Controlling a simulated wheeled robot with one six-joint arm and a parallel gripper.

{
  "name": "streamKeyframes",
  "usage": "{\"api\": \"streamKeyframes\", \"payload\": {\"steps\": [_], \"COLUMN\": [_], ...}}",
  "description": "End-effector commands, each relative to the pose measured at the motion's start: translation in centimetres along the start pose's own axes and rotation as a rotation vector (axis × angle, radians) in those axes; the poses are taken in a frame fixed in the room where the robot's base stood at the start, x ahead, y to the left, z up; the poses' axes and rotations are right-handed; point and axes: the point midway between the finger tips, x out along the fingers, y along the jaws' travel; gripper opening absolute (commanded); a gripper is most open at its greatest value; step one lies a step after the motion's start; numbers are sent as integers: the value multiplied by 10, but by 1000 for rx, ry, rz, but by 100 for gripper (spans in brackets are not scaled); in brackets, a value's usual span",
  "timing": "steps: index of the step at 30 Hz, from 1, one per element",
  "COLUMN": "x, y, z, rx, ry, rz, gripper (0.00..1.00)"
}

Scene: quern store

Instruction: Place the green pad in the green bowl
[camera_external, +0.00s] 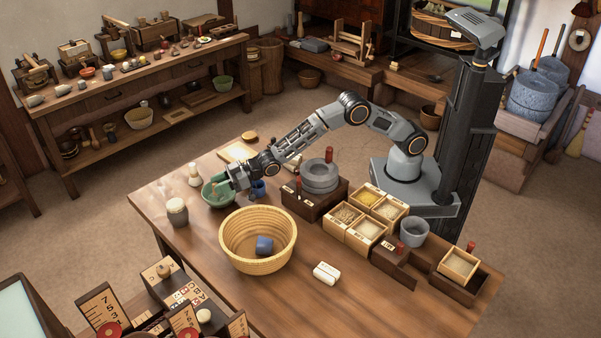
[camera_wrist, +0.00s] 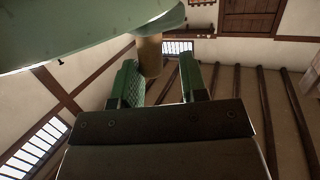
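The green bowl (camera_external: 217,192) stands on the table, left of my gripper (camera_external: 236,179). A tan upright piece shows at the bowl, by the fingertips. In the wrist view a large pale green curved surface, apparently the bowl, fills the upper left (camera_wrist: 75,28). My gripper's two green fingers (camera_wrist: 163,85) stand apart there, with a clear gap between them. I cannot make out a separate green pad.
A blue cup (camera_external: 259,188) stands close right of my gripper. A stone quern (camera_external: 320,177) and wooden boxes (camera_external: 346,214) stand to the right. The table's front middle is mostly clear around a white block (camera_external: 327,273).

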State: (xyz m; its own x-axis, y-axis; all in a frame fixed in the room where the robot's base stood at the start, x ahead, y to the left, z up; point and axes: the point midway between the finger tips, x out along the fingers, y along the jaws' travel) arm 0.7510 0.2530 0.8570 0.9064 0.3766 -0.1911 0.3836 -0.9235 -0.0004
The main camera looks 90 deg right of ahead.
Motion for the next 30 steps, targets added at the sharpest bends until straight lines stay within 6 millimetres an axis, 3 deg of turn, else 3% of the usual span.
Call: {"api": "streamKeyframes", "payload": {"steps": [14, 30], "x": [-7, -93], "y": [0, 0], "z": [-2, -3], "rx": [0, 0], "ry": [-1, 1], "rz": [0, 0], "gripper": [47, 47]}}
